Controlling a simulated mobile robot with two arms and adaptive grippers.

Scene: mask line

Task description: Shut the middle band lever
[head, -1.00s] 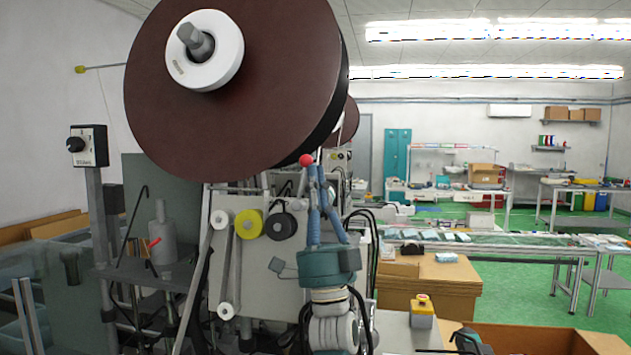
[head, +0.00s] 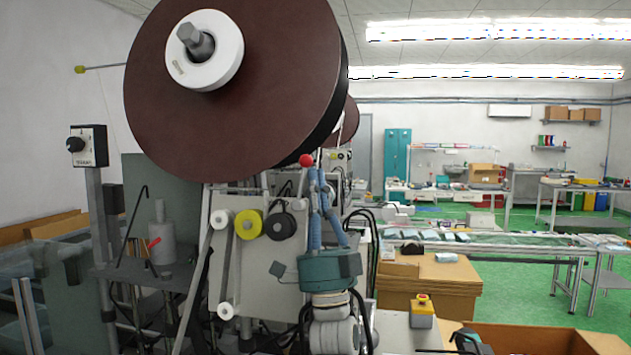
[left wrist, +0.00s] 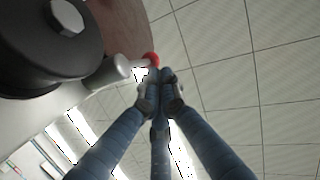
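The band lever shows as a red ball knob (head: 306,160) on a thin metal rod, standing upright under the big brown reel. The knob also shows in the left wrist view (left wrist: 153,60), beside a metal cylinder end. My left gripper (head: 317,174), with blue fingers and a teal body, points up just to the right of the knob and rod. In the left wrist view its fingertips (left wrist: 160,78) are together, with the knob just beyond them. I see nothing held between them, and cannot tell whether they touch the knob.
The brown reel (head: 235,85) hangs close above the left gripper. The machine's pale panel (head: 262,285) with yellow, black and white rollers is to its left. Cardboard boxes (head: 430,285) and a yellow button box (head: 422,310) stand to the right. A dark and teal piece shows at the bottom right.

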